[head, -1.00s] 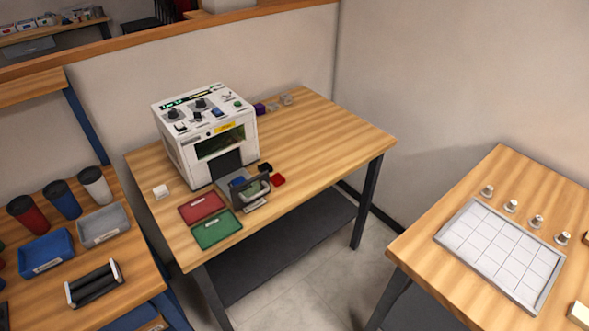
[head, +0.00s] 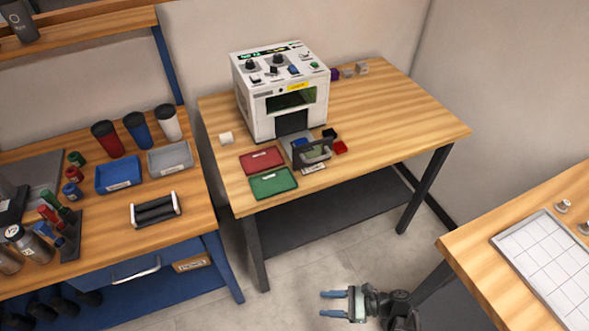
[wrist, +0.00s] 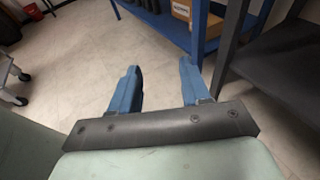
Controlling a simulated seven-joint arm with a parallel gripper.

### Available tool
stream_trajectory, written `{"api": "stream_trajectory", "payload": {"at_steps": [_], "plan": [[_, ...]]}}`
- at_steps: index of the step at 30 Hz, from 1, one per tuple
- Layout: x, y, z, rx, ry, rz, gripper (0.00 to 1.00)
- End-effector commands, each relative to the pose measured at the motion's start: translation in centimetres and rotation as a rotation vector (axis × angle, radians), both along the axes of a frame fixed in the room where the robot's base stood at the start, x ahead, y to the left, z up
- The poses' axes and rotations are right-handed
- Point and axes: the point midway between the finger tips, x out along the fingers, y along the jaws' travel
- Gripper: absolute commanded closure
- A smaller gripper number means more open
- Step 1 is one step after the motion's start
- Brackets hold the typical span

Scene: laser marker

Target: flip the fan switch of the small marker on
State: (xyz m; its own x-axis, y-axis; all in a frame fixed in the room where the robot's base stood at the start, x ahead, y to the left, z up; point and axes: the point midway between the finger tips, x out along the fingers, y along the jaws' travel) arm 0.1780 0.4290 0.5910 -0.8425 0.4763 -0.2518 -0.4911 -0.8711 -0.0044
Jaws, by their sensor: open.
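The small marker (head: 262,97) is a white box-shaped machine at the back of the middle wooden table in the head view. Its sloped top panel carries black knobs, a blue switch (head: 294,70), a green button (head: 314,65) and other small controls. Their labels are too small to read, so I cannot tell which is the fan switch or its position. My gripper (head: 336,304) is low in front of that table, over the floor, well away from the marker. In the wrist view its blue fingers (wrist: 155,90) are apart with only floor between them.
A red tray (head: 262,160), a green tray (head: 273,183) and a grey fixture (head: 312,153) sit before the marker. A bench (head: 100,225) with tumblers and a blue tray (head: 118,176) stands left. Another table (head: 470,245) with a gridded panel stands right. Floor between is clear.

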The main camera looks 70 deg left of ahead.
Motion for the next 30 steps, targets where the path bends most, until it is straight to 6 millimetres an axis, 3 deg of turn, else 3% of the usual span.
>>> {"api": "stream_trajectory", "payload": {"at_steps": [8,17,23,30], "plan": [[3.0,1.7,-1.4,0.127,-0.362,0.223,0.53],[11.3,4.0,-1.6,0.327,-0.919,0.680,0.53],[18.5,6.1,0.9,0.432,-1.240,1.065,0.53],[28.8,9.6,7.0,0.452,-1.495,1.513,0.53]]}}
